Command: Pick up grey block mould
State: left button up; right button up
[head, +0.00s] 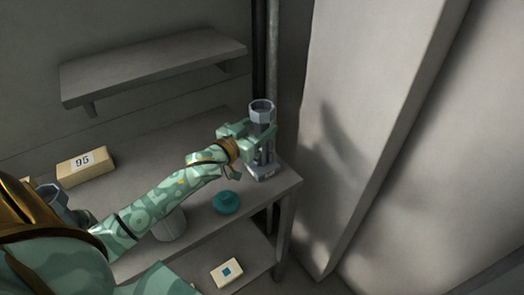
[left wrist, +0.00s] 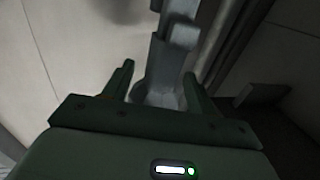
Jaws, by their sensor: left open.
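The grey block mould (head: 262,108) stands upright near the right end of the table, with an octagonal top and a wider base. My left gripper (head: 261,131) is open at its upper part, fingers on either side of it. In the left wrist view, a grey upright part of the mould (left wrist: 164,66) shows between the two open fingers of my gripper (left wrist: 159,72). I cannot tell whether the fingers touch it. The gripper hides part of its middle. My right gripper is not in view.
A teal round object (head: 227,203) and a pale cylinder (head: 170,225) are on the table (head: 140,150), near the forearm. A tan block marked 95 (head: 86,165) lies at the left. A wall shelf (head: 155,68) is above. A pale card (head: 227,272) lies on the lower shelf.

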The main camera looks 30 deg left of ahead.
pick_arm(q)
jog(key=shift+w+d+f, duration=0.1)
jog(key=shift+w, duration=0.75)
jog(key=shift+s, duration=0.1)
grip_shut()
